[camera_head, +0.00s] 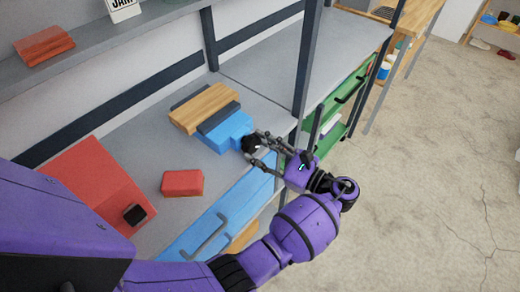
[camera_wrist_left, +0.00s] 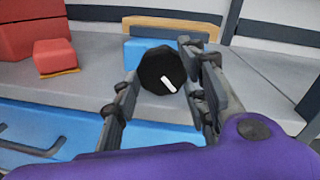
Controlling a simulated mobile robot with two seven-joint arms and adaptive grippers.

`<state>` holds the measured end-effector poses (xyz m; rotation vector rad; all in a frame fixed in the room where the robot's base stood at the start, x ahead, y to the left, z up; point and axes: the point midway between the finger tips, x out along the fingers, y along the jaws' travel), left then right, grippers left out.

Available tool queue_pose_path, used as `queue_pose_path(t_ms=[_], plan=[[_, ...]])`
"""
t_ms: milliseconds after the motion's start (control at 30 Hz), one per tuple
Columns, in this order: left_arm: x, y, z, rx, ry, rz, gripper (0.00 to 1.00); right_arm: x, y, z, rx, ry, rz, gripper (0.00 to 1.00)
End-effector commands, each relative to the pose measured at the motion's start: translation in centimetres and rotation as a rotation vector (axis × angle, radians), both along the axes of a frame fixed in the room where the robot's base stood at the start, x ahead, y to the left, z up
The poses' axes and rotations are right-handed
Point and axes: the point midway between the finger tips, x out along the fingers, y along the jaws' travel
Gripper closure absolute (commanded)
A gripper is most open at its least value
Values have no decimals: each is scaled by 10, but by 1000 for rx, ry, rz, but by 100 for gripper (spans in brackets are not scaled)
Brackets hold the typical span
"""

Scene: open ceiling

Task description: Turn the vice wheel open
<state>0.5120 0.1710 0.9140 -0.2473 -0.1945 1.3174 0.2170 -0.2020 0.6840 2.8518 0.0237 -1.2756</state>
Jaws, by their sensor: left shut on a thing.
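The blue vice (camera_head: 228,131) stands on the grey workbench, with a wooden block (camera_head: 204,107) by its dark jaws. Its black wheel (camera_head: 250,144) faces the bench's front edge. My left gripper (camera_head: 261,151) reaches in from the front and is shut on the wheel, partly hiding it. In the left wrist view the wheel (camera_wrist_left: 162,72) has a white mark on its face and sits between the fingers of my left gripper (camera_wrist_left: 160,78). The vice's blue body (camera_wrist_left: 146,47) shows behind it. My right gripper is not in view.
A red box (camera_head: 183,183) and a larger red case (camera_head: 92,182) lie on the bench to the left. A blue drawer (camera_head: 222,212) with a handle is below the front edge. A dark shelf post (camera_head: 308,62) rises right of the vice.

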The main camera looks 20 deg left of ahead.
Motion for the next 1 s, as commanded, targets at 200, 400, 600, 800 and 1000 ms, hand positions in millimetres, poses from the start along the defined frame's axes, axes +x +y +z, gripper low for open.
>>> queue_pose_path(t_ms=[200, 400, 600, 800, 1000], plan=[[-2, 1, -1, -47, -119, 7, 86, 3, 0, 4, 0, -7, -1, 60], [-2, 1, -3, -86, -224, 8, 86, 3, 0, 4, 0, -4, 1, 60], [-3, 1, -4, -87, -227, 10, 86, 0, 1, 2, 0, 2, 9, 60], [-3, 1, -5, -86, -225, 9, 44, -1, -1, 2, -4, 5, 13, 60], [-2, 1, -3, -87, -228, 5, 44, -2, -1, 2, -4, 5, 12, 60]])
